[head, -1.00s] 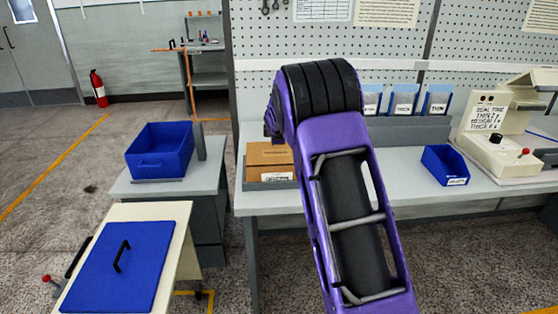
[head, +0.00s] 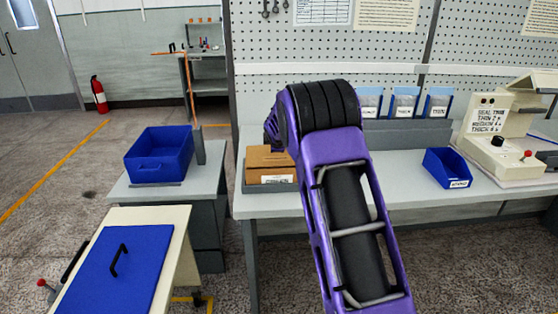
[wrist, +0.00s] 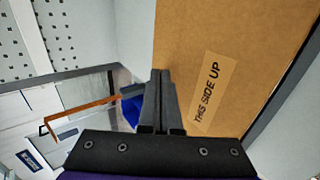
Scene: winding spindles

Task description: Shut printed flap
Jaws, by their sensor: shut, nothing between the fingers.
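A brown cardboard carton (head: 268,158) with a white label stands on the long bench, just left of my arm in the head view. In the wrist view a broad brown cardboard panel (wrist: 225,45) bears a "THIS SIDE UP" label (wrist: 211,92), just right of my fingers. I take this panel as the printed flap; how far it is folded I cannot tell. My gripper (wrist: 161,74) is shut and empty, its tips overlapping the panel's left edge in the picture. Contact is unclear. In the head view my arm hides the gripper.
A blue bin (head: 160,155) stands on the side table at left. A blue lid with a black handle (head: 118,265) lies on a cream cart in front. Another blue bin (head: 447,167) and a sealing machine (head: 500,150) stand on the bench at right.

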